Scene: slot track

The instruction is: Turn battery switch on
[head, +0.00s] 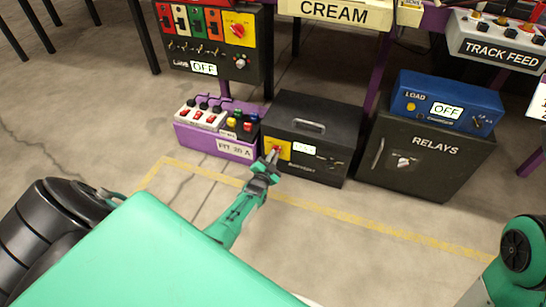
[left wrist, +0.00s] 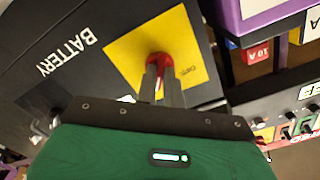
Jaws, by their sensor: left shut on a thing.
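The black battery box (head: 325,115) stands on the floor in the middle of the head view. Its front carries a yellow plate (head: 283,146) with a red switch knob (head: 276,149), and a small white label (head: 304,149) whose text is too small to read surely. In the left wrist view the word BATTERY shows on the box (left wrist: 60,45), beside the yellow plate (left wrist: 125,45). My left gripper (head: 272,157) is at the plate, its fingers (left wrist: 163,78) shut on the red knob (left wrist: 158,59) and partly hiding it. My right gripper is not in view.
A purple switch box (head: 215,142) stands left of the battery box. A black relay cabinet (head: 425,160) with a blue load box (head: 445,100) on top stands to the right. A black panel (head: 215,75) hangs above left. The floor (head: 330,255) in front is clear.

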